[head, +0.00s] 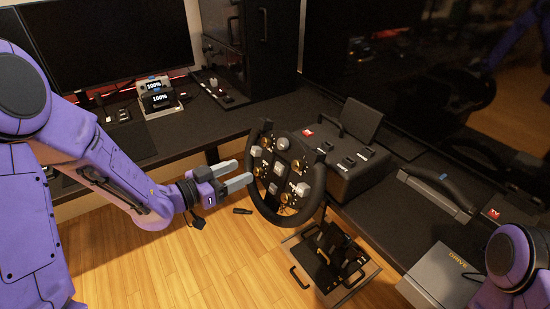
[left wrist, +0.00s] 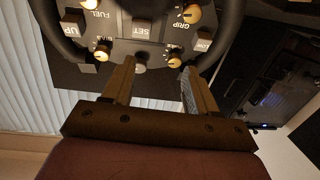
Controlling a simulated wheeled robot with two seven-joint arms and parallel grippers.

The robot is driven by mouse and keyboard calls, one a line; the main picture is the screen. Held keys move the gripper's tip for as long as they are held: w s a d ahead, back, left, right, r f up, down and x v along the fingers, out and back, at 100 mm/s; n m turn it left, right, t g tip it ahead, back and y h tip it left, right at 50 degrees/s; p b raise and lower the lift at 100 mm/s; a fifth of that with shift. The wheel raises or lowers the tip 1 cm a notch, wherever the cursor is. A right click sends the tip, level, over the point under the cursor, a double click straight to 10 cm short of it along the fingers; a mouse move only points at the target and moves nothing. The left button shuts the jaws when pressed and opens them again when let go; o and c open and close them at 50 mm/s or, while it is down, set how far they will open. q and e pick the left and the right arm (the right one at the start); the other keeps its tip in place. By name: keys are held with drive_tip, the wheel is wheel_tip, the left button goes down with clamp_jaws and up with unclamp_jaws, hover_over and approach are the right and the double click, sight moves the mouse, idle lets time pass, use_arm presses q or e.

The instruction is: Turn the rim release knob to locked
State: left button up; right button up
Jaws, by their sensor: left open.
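The black racing wheel (head: 299,205) is fixed to a black base (head: 345,170) on the desk, its face full of grey and gold knobs and buttons. My left gripper (head: 245,171) is open and empty, its tips close to the wheel's left side. In the left wrist view the open fingers (left wrist: 158,68) point at the wheel face (left wrist: 115,60), with a grey round knob (left wrist: 141,62) between the tips and gold knobs (left wrist: 103,53) to either side. Contact cannot be told. No label identifies the rim release knob, and no locked mark is readable. My right gripper is out of view.
Pedals (head: 335,256) stand on the floor under the wheel. A black handle on a grey mount (head: 440,190) and a grey box marked DRIVE (head: 440,280) are at right. A monitor (head: 110,45) and small displays (head: 160,100) stand on the left desk. The wooden floor is mostly clear.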

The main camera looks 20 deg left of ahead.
sight(280, 146)
use_arm(q)
wheel_tip(280, 146, up, 5)
drive_tip(key=d+m+h, duration=0.1)
drive_tip(key=m+h, duration=0.2)
drive_tip(key=x, duration=0.6)
drive_tip(key=f+p+x, duration=0.1)
drive_tip(key=x, duration=0.2)
drive_tip(key=shift+w+d, duration=0.15)
drive_tip(key=shift+d, duration=0.2)
drive_tip(key=c, duration=1.1)
